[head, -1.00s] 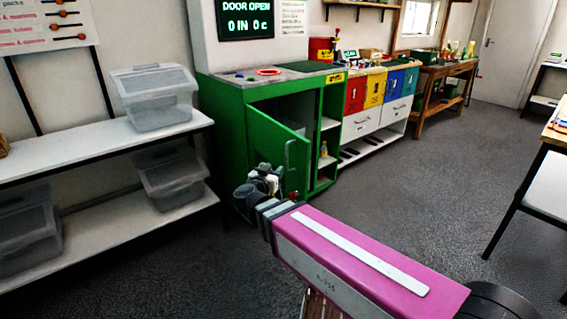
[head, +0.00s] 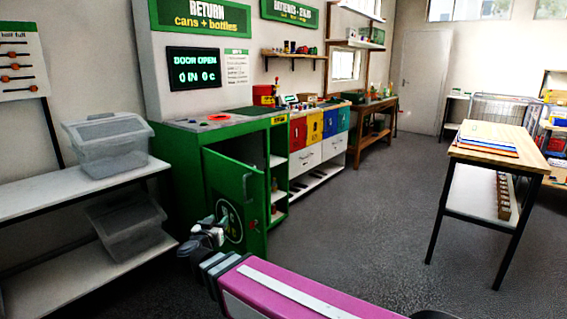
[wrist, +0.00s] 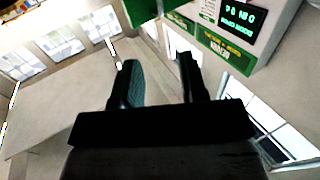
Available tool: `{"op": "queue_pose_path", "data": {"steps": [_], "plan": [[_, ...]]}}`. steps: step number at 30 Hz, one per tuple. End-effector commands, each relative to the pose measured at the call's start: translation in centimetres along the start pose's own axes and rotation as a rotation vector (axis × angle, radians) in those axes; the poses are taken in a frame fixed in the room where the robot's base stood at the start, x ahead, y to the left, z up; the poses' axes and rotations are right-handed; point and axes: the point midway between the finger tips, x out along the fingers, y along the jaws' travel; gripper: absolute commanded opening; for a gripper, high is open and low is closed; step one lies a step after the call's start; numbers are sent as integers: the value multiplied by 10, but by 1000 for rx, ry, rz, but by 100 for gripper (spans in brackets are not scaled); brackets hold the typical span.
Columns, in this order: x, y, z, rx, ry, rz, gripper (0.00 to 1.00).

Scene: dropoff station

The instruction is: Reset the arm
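My magenta arm (head: 290,292) reaches from the bottom of the head view toward the green return cabinet. My gripper (head: 208,232) is at its far end, in front of the cabinet's open green door (head: 235,195); whether it touches the door cannot be told. In the wrist view my gripper (wrist: 158,75) has two dark fingers spread apart with nothing between them. That view is tilted and looks at walls, windows and the green return sign (wrist: 225,50).
Grey shelves (head: 90,190) with clear lidded bins (head: 105,145) stand at the left. Coloured bins (head: 315,127) and a wooden bench (head: 375,125) line the wall beyond the cabinet. A wood-topped table (head: 500,145) stands right. The middle floor (head: 365,215) is clear.

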Motion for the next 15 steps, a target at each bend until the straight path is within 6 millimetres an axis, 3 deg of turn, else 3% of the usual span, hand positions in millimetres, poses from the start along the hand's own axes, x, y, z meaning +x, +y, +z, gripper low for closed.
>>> {"op": "queue_pose_path", "data": {"steps": [15], "plan": [[43, 5, 0, 38, 41, -190, 39]]}}
